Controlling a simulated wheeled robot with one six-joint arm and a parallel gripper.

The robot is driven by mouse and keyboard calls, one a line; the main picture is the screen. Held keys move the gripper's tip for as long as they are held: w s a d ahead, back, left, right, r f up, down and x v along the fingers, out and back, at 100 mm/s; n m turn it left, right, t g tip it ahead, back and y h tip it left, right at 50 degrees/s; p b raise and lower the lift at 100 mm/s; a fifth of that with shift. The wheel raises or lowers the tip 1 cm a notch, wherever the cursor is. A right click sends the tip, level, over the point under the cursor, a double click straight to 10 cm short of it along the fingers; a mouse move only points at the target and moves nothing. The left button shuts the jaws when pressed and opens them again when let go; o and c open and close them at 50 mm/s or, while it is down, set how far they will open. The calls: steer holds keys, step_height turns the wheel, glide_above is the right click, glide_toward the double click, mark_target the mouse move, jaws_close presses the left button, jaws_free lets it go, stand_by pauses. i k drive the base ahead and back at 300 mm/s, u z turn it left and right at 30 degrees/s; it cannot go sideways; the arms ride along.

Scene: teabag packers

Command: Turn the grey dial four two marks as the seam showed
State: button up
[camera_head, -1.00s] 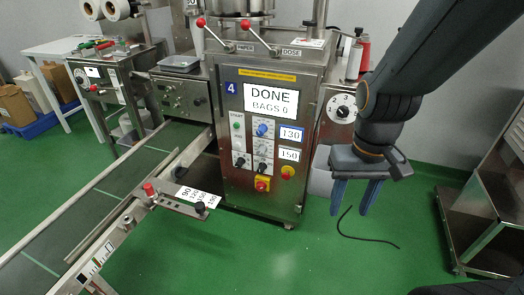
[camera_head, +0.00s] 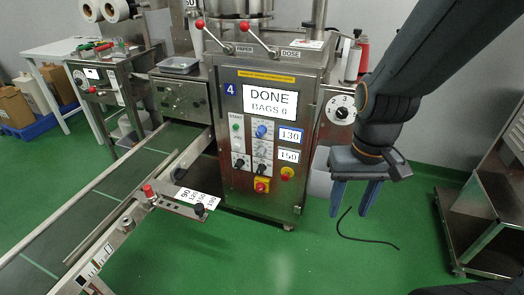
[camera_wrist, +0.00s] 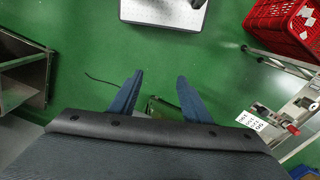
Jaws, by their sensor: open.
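The steel packing machine marked 4 (camera_head: 230,88) stands at the centre of the head view. Its screen (camera_head: 270,103) reads DONE with a BAGS line below. The panel has a blue knob (camera_head: 262,131), a small pale grey dial (camera_head: 262,150) below it, and black knobs lower down. Their pointer positions are too small to read. A white numbered disc (camera_head: 341,109) with a dark centre knob is on the machine's right side. My gripper (camera_head: 354,203) hangs to the right of the machine, open, empty and apart from the panel. In the wrist view its fingers (camera_wrist: 157,100) point over green floor.
A steel rack (camera_head: 490,205) stands at the right. A black cable (camera_head: 365,238) lies on the floor. A red crate (camera_wrist: 285,28) shows in the wrist view.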

mark_target(262, 150)
steer(key=z, duration=1.3)
steer(key=i, duration=1.05)
steer(key=u, duration=1.4)
